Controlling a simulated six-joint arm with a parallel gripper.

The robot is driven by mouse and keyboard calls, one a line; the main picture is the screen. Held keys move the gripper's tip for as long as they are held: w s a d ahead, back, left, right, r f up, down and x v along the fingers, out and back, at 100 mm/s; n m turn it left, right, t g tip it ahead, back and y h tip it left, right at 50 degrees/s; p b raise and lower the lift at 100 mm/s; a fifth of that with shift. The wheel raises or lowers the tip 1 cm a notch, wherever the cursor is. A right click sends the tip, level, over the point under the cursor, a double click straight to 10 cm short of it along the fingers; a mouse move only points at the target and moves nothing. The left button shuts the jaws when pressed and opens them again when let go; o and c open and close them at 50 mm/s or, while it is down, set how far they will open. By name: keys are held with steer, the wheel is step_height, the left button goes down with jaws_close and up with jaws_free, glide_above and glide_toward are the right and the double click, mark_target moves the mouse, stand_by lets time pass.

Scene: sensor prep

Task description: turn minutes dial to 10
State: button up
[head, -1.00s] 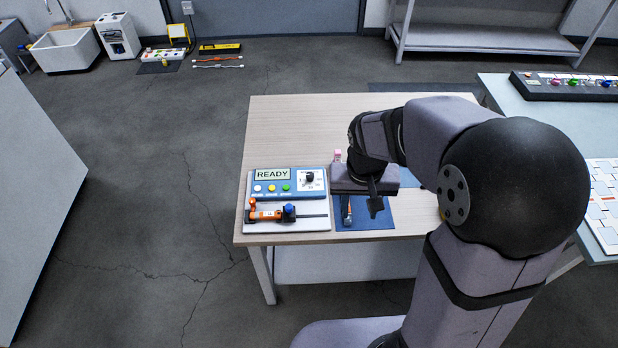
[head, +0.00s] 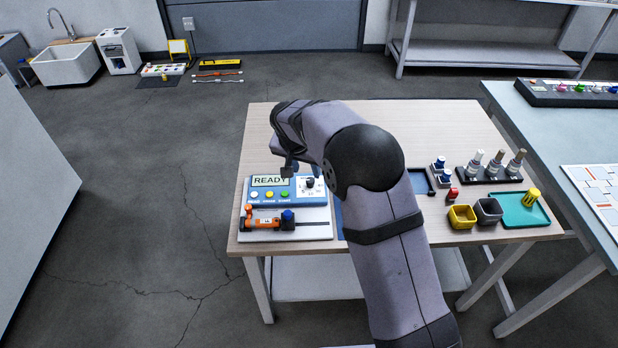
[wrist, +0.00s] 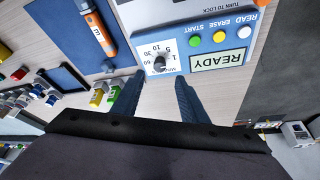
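The minutes dial (head: 309,183) is a black knob on a white scale plate at the right of the blue panel (head: 262,203). In the wrist view the dial (wrist: 160,62) appears upside down, with numbers around it; which one its pointer marks is too small to tell. The panel's display (wrist: 223,62) reads READY. My gripper (wrist: 159,76) is open and empty in the wrist view, its two dark fingers on either side of the dial's image, apart from the knob. In the head view my gripper (head: 289,169) is near the panel's far edge, partly hidden by my arm.
White, yellow and green buttons (head: 269,195) sit left of the dial. An orange device (head: 265,223) lies in front of the panel. Yellow and grey cups (head: 462,216), a teal tray (head: 519,210) and a dark rack (head: 489,174) stand at the table's right.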

mark_target(310, 180)
steer(key=shift+p+x, duration=0.75)
steer(key=shift+x, duration=2.65)
jaws_close()
